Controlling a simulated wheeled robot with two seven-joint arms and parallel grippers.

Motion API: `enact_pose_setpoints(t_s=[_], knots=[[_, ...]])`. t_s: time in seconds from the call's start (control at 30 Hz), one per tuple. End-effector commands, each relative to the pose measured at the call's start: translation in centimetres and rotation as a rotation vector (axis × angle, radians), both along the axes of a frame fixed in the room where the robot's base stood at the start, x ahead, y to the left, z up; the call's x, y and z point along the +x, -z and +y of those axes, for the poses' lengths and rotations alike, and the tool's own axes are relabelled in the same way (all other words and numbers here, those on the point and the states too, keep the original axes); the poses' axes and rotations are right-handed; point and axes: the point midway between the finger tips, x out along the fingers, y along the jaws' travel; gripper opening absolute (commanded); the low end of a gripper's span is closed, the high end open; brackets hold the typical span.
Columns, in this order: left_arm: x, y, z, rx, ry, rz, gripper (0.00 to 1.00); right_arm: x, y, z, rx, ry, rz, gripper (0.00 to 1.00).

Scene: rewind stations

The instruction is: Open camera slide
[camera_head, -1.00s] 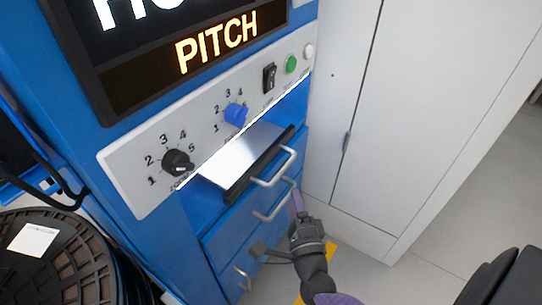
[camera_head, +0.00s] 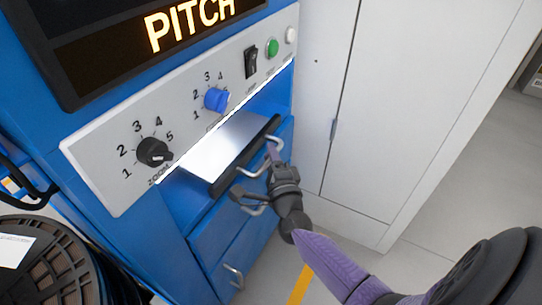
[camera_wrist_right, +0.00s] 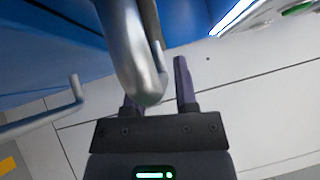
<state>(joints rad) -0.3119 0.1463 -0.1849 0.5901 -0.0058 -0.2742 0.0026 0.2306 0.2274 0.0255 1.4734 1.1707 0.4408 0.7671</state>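The camera slide (camera_head: 222,146) is a flat pale tray under the control panel of the blue station. It sticks out from the blue front and has a black front edge (camera_head: 245,156) with a silver bar handle (camera_head: 245,171). My right gripper (camera_head: 272,154) is at the right end of this handle, its purple fingers pointing up. In the right wrist view, a silver handle (camera_wrist_right: 134,45) passes between the open fingers of my gripper (camera_wrist_right: 156,85). It hides part of the left finger, and a gap shows beside the right finger. My left gripper is not in view.
The panel (camera_head: 125,150) above carries a black knob (camera_head: 153,152), a blue knob (camera_head: 217,100), a switch and buttons. Blue drawers (camera_head: 215,235) with silver handles lie below. A white cabinet (camera_head: 400,90) stands at the right. A black reel (camera_head: 45,260) is at lower left.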

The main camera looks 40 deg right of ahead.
Motion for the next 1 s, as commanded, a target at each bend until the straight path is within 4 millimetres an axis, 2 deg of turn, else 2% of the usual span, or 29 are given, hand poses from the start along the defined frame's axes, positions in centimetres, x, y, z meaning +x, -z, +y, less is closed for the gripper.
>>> enact_pose_setpoints(t_s=[0.03, 0.13, 0.17, 1.0], knots=[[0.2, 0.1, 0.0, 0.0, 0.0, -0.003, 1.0, 0.0, 0.0, 0.0, 0.0, 0.0, 0.0, 0.24], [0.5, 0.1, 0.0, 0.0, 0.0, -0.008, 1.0, 0.0, 0.0, 0.0, 0.0, 0.0, 0.0, 0.03], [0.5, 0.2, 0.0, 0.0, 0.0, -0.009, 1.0, 0.0, 0.0, 0.0, 0.0, 0.0, 0.0, 0.0], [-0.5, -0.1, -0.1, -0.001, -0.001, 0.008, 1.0, 0.0, 0.1, 0.0, 0.0, 0.0, 0.001, 0.0]])
